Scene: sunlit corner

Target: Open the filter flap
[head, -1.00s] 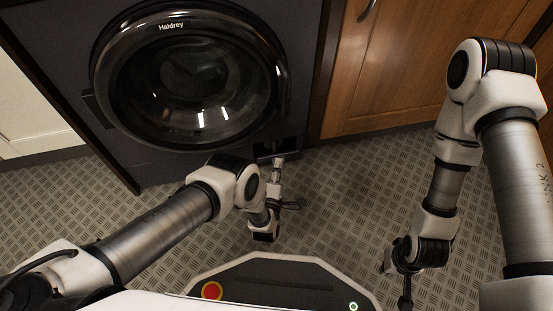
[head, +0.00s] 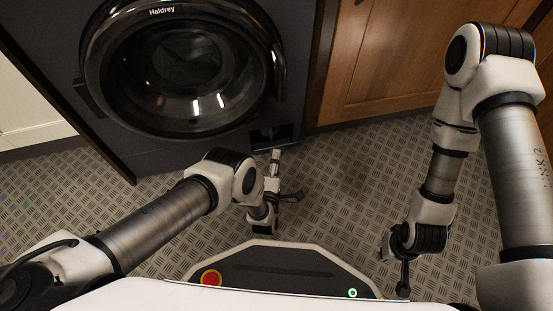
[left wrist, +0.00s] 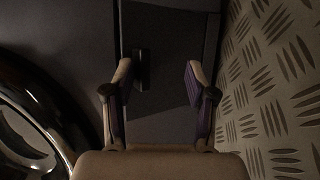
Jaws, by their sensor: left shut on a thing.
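The filter flap (left wrist: 175,85) is a dark panel low on the front of the dark washing machine (head: 60,60), below and right of its round door. In the head view a dark recess (head: 268,135) shows there, partly hidden by my left gripper (head: 274,157). In the left wrist view my left gripper (left wrist: 158,78) has its two fingers on either side of the panel, near a small dark knob (left wrist: 141,68). It is shut on the flap; the exact contact is dark and hard to see. My right gripper (head: 403,285) hangs at the lower right, away from the machine.
The round glass door (head: 185,70) is shut above the flap. A wooden cabinet (head: 400,60) stands to the right. The patterned metal floor (head: 330,190) is clear between my arms. A pale panel (head: 30,110) is at the far left.

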